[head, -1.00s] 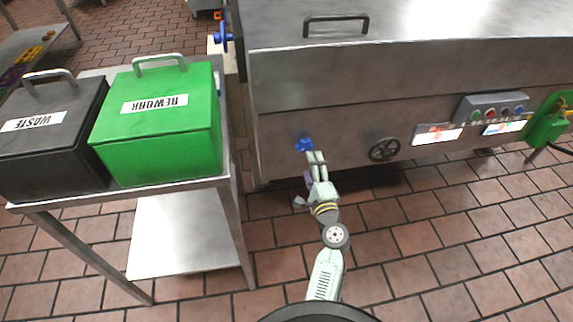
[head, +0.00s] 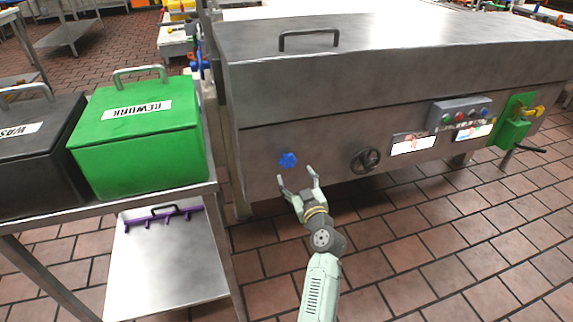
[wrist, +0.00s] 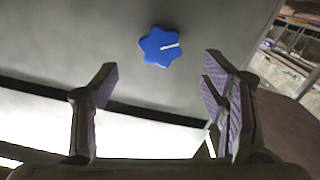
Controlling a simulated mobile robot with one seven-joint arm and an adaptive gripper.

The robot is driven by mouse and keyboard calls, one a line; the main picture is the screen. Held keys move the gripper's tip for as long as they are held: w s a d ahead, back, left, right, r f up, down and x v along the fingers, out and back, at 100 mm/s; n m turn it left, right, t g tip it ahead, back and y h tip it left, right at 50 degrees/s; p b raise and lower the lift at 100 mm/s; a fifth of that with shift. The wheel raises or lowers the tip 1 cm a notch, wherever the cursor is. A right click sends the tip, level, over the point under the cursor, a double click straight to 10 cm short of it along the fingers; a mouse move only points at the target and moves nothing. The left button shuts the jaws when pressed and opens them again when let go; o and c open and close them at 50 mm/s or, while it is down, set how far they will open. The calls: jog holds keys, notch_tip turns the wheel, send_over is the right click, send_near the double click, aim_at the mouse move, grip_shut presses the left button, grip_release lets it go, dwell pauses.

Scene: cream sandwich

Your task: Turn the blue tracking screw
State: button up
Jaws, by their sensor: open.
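The blue tracking screw (head: 288,160) is a star-shaped knob on the front panel of the steel machine (head: 330,110), left of the dark handwheel. In the wrist view the blue screw (wrist: 160,46) shows a white pointer mark directed to the right. My gripper (head: 299,181) is open and empty, just below and in front of the screw, apart from it. In the wrist view my gripper's fingers (wrist: 160,85) are spread wide, and the screw lies beyond them, between the two sides and a little above the fingertips.
A dark handwheel (head: 365,160) sits right of the screw, with a button box (head: 460,111) and lit screens further right. A green REWORK bin (head: 140,135) and a black bin (head: 35,160) stand on a steel cart (head: 130,212) at left. Tiled floor lies open at right.

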aim_at(288, 162)
jog(key=p+x, duration=0.1)
jog(key=x, duration=0.6)
jog(key=shift+w+a, duration=0.1)
jog(key=shift+w, duration=0.05)
jog(key=shift+c, duration=0.3)
jog(key=c, duration=1.1)
